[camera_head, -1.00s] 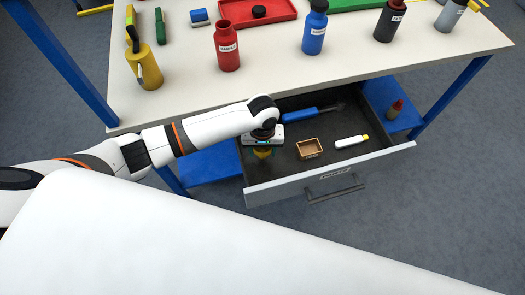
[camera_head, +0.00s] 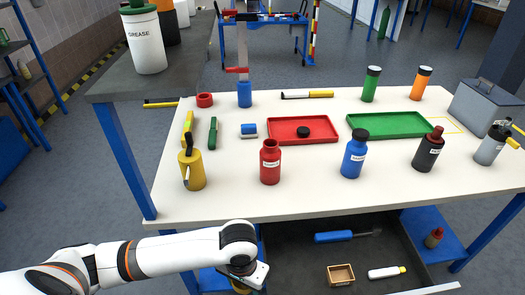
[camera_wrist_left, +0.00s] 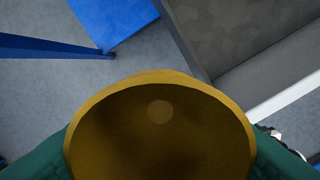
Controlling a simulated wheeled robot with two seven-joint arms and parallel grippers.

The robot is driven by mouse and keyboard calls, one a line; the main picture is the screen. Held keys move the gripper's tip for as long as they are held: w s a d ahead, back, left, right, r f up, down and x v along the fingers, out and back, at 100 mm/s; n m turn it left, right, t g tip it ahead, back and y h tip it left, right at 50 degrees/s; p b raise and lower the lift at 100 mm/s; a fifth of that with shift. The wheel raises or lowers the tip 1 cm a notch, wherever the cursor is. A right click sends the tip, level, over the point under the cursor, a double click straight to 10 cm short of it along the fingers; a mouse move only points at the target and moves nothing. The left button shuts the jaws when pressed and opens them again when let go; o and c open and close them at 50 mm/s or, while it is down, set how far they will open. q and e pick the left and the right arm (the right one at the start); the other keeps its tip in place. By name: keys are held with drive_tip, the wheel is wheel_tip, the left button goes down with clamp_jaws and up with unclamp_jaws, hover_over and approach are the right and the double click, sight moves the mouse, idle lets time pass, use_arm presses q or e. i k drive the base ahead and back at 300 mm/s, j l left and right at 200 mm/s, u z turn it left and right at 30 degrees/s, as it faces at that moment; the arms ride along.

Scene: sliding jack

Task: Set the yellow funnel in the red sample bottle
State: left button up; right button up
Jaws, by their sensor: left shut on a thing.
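The yellow funnel (camera_wrist_left: 160,130) fills the lower middle of the left wrist view, its wide mouth facing the camera. My left gripper (camera_wrist_left: 162,152) is shut on it, with green fingers at both sides. In the head view the left gripper (camera_head: 243,278) is at the bottom edge, below the tabletop's front edge and by the drawer's left side, with a little of the funnel showing beneath. The red sample bottle (camera_head: 270,165) stands upright on the table near the front, its neck open, with a white label. My right gripper is not in view.
The open drawer (camera_head: 295,262) holds a blue-handled tool (camera_head: 335,236), a small wooden box (camera_head: 341,274) and a white tube (camera_head: 384,273). On the table (camera_head: 225,205), a yellow can (camera_head: 192,170) stands left of the red bottle, a blue bottle (camera_head: 354,155) right. A red tray (camera_head: 303,139) lies behind.

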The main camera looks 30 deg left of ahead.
sight(271, 149)
drive_tip(key=i+l+u, duration=0.15)
drive_tip(key=u, duration=0.3)
drive_tip(key=l+u, duration=0.25)
drive_tip(key=u, duration=0.15)
drive_tip(key=i+l+u, duration=0.15)
drive_tip(key=u, duration=0.3)
drive_tip(key=k+l, duration=0.05)
drive_tip(key=l, duration=0.05)
